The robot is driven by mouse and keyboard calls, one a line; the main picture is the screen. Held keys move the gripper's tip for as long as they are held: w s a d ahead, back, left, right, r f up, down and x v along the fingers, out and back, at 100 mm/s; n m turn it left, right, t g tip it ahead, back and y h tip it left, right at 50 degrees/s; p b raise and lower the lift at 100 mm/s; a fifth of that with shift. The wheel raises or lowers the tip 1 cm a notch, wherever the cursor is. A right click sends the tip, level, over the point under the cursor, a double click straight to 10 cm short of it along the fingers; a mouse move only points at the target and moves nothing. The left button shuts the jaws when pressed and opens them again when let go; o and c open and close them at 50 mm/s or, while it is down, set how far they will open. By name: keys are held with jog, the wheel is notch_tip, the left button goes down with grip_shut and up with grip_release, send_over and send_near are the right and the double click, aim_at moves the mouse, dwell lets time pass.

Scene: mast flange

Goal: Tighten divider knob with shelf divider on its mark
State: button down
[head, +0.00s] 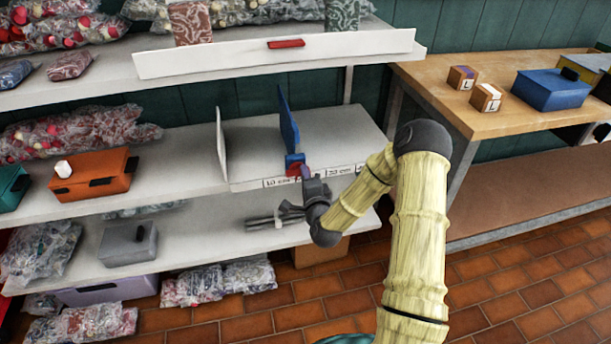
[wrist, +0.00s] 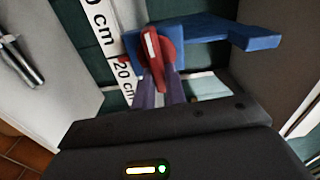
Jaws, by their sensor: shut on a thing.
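The blue shelf divider (head: 288,122) stands upright on the middle shelf, and its blue clamp shows in the wrist view (wrist: 205,28). The red divider knob (wrist: 148,50) with a white stripe is on the clamp at the shelf's front edge; it is small in the head view (head: 296,165). My gripper (wrist: 158,88) is shut on the knob, its purple fingers on either side. The white scale strip (wrist: 121,82) reads "20 cm" beside the clamp. A small red spot shows at the clamp's edge by the strip; I cannot tell its exact alignment.
A white upright panel (head: 221,145) stands left of the divider. An orange box (head: 92,175) is further left. Metal rods (head: 264,222) and a grey box (head: 128,244) lie on the shelf below. A wooden bench (head: 430,82) with a blue box (head: 551,90) is at right.

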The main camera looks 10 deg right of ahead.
jog(key=c, duration=1.4)
grip_release()
jog(key=shift+c, duration=0.2)
jog(key=shift+s, duration=0.1)
jog(key=s+p, duration=0.9)
jog(key=s, duration=0.8)
jog(key=shift+s, duration=0.15)
